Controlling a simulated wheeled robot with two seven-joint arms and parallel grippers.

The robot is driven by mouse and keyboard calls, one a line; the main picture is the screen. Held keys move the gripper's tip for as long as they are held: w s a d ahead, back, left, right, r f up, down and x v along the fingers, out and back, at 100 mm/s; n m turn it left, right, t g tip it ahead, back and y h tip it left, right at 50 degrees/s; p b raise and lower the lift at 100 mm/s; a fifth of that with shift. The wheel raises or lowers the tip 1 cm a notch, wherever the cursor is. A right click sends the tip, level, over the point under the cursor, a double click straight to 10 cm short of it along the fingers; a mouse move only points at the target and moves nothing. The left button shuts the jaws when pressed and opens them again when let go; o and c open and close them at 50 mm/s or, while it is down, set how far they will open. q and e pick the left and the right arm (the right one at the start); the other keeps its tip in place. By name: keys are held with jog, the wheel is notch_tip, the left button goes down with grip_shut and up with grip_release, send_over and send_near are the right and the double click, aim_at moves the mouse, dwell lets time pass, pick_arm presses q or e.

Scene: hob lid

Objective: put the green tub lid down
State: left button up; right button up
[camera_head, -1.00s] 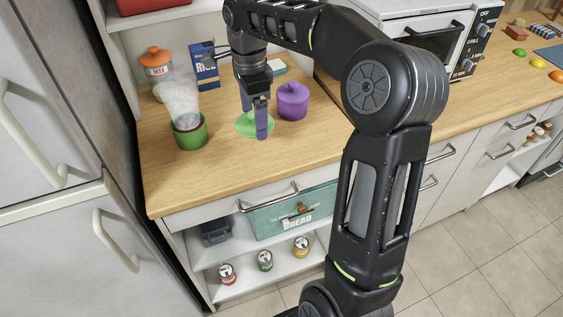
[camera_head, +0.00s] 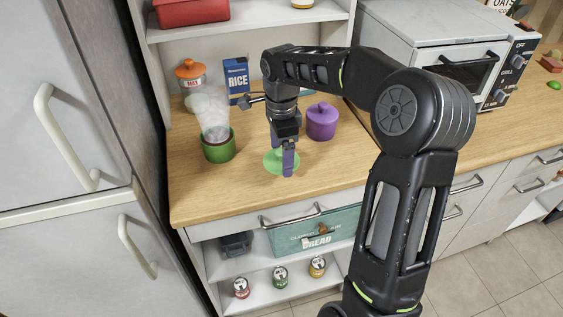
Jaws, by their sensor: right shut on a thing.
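The green tub lid (camera_head: 270,165) is a flat light-green disc over the front part of the wooden counter. I cannot tell whether the lid touches the counter. The green tub (camera_head: 218,151) stands open to the left, with pale steam (camera_head: 211,108) rising from it. The lid is apart from the tub. My left gripper is not in view.
A purple lidded pot (camera_head: 321,122) stands close behind the lid to the right. An orange-lidded jar (camera_head: 190,78) and a blue rice box (camera_head: 236,76) stand at the back. The oven (camera_head: 455,65) is on the right. The counter (camera_head: 215,195) is bare towards its front left.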

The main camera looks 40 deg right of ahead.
aim_at(281, 160)
jog(key=shift+f+p, duration=0.3)
jog(key=shift+f, duration=1.55)
jog(key=shift+f, duration=0.2)
jog(key=o, duration=1.2)
jog(key=shift+r, duration=0.1)
notch_tip(281, 160, up, 12)
jog(key=shift+r, duration=0.1)
